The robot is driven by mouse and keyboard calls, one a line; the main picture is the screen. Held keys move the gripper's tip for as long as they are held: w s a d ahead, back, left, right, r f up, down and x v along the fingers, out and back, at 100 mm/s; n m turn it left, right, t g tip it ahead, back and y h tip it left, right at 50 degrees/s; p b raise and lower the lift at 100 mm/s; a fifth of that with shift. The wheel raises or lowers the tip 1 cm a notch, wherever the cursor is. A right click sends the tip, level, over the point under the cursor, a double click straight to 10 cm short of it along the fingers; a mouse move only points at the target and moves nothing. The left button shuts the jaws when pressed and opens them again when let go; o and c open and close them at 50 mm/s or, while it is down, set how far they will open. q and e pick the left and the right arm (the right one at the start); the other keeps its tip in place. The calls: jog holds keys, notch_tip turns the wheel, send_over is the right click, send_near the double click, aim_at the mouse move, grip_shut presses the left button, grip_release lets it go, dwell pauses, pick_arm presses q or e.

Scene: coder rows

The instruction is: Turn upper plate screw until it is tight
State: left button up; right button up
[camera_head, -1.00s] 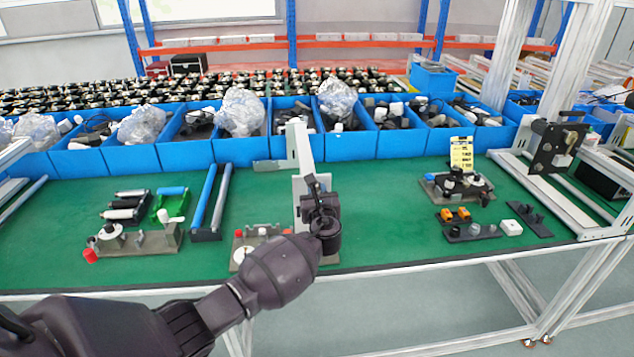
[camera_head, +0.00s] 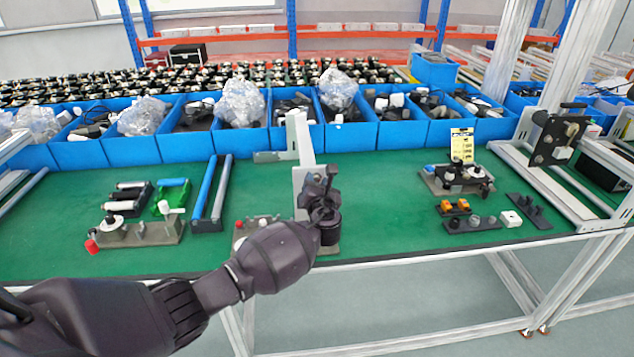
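My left arm comes in from the lower left, and its gripper (camera_head: 325,192) is over the front middle of the green table. The gripper is in front of a white upright plate fixture (camera_head: 300,180), which it partly covers. The upper plate screw cannot be made out; the gripper and wrist hide that part of the fixture. Whether the fingers are open or shut on something does not show. A grey base plate with a red piece (camera_head: 243,232) is partly hidden behind my forearm. My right gripper is not in view.
Blue bins (camera_head: 188,140) line the back of the green table (camera_head: 385,205). A metal fixture (camera_head: 140,232) stands at left, beside blue rods (camera_head: 205,190). Another fixture (camera_head: 458,180) and small parts (camera_head: 472,224) lie at right. A white frame (camera_head: 575,185) borders the right end.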

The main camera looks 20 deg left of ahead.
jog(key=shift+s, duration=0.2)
pick_arm(q)
jog(key=n+b, duration=0.6)
jog(key=n, duration=0.3)
jog(key=shift+f+n, duration=0.1)
jog(key=shift+n, duration=0.2)
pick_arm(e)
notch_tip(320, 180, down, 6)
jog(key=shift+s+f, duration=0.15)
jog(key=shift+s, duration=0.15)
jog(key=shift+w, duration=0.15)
